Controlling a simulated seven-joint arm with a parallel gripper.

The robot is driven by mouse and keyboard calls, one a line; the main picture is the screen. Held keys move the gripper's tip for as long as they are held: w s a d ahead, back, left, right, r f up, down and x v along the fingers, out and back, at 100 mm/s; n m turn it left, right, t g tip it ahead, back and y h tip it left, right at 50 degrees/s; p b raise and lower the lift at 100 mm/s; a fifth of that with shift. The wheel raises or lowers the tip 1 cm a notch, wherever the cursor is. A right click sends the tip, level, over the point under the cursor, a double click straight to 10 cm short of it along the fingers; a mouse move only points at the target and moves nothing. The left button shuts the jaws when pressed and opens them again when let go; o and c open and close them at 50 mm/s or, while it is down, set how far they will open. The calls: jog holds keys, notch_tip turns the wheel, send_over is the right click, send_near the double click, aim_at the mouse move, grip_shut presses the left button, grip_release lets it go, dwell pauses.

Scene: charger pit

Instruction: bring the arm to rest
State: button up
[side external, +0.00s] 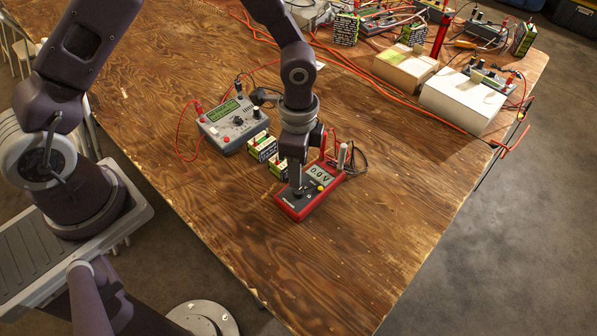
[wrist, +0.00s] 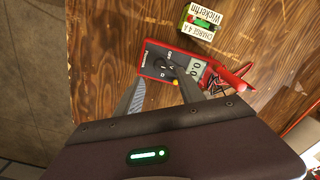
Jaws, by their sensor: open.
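My gripper (side external: 296,188) points down over the red multimeter (side external: 309,190) on the wooden table. In the wrist view, its two fingers (wrist: 160,92) are spread apart with nothing between them, in front of the red multimeter (wrist: 159,62). The meter's display reads about 0.0 V and its dial shows in the wrist view. In the side view the fingers overlap the meter's near left part; I cannot tell whether they touch it.
A grey meter (side external: 234,124) and small green-and-white batteries (side external: 263,146) stand left of the gripper. White boxes (side external: 463,100), instruments and red cables fill the far side. The table (side external: 400,215) is bare at right and in front.

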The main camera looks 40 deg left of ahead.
jog(key=s+a+r+n+t+y, duration=0.1)
jog(key=s+a+r+n, duration=0.15)
jog(key=r, duration=0.65)
jog(key=s+a+r+n+t, duration=0.15)
jog(key=a+r, duration=0.25)
jog(key=r, duration=0.4)
jog(key=s+a+r+n+t, duration=0.1)
jog(key=s+r+n, duration=0.3)
jog(key=s, duration=0.4)
jog(key=s+a+r+n+t+h, duration=0.1)
jog(key=s+r+n+t, duration=0.1)
jog(key=s+r+n, duration=0.2)
jog(key=s+r, duration=0.2)
jog(key=s, duration=0.2)
jog(key=shift+a+r, duration=0.3)
